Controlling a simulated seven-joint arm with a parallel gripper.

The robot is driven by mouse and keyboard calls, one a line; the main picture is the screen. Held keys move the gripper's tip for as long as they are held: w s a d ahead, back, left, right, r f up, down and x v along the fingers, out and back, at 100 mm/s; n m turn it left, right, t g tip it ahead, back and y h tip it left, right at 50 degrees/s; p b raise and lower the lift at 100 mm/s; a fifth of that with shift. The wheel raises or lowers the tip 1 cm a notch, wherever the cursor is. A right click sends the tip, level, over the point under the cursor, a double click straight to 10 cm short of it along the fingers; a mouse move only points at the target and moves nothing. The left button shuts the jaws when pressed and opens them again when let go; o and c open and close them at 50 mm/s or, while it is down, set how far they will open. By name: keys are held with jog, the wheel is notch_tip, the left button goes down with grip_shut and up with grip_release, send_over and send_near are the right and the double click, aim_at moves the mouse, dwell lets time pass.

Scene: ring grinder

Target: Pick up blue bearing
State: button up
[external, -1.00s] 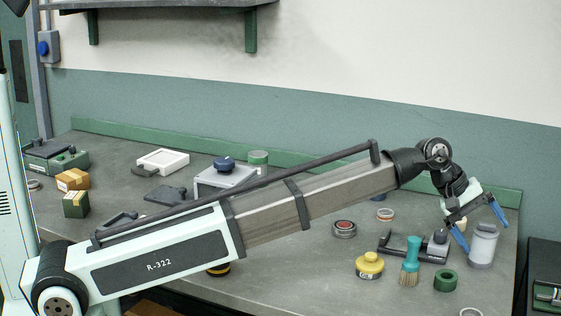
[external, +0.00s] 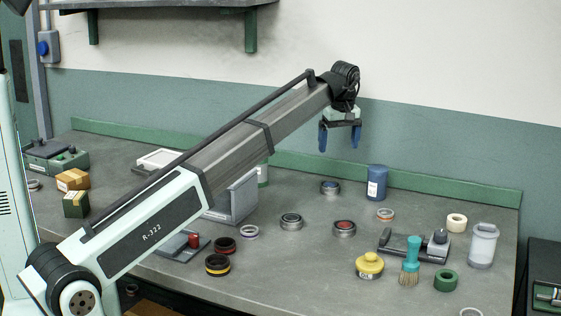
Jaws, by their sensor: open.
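The blue bearing (external: 330,188) is a small dark ring with a blue inner part, lying flat on the grey bench towards the back. My gripper (external: 339,147) has two blue fingers, spread apart and pointing down, with nothing between them. It appears in the picture above the blue bearing, clear of the bench. How far it is from the bearing in depth I cannot tell.
A blue canister (external: 377,183) stands right of the bearing. Two similar rings, one with a grey centre (external: 291,221) and one with a red centre (external: 344,228), lie nearer the front. A grey box-like machine (external: 235,200) stands to the left, partly behind my arm.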

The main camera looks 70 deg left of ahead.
send_over(330, 184)
jog(key=d, duration=0.1)
notch_tip(330, 184, down, 8)
jog(key=shift+w+d+f, duration=0.1)
jog(key=shift+d+f, duration=0.05)
jog(key=shift+a+f, duration=0.2)
jog(key=shift+f, duration=0.7)
jog(key=shift+a+f, duration=0.15)
jog(key=shift+f, duration=0.7)
jog(key=shift+a+f, duration=0.2)
jog(key=shift+f, duration=0.7)
jog(key=shift+c, duration=0.2)
jog(key=c, duration=1.2)
jog(key=shift+c, duration=0.4)
jog(key=shift+r, duration=0.2)
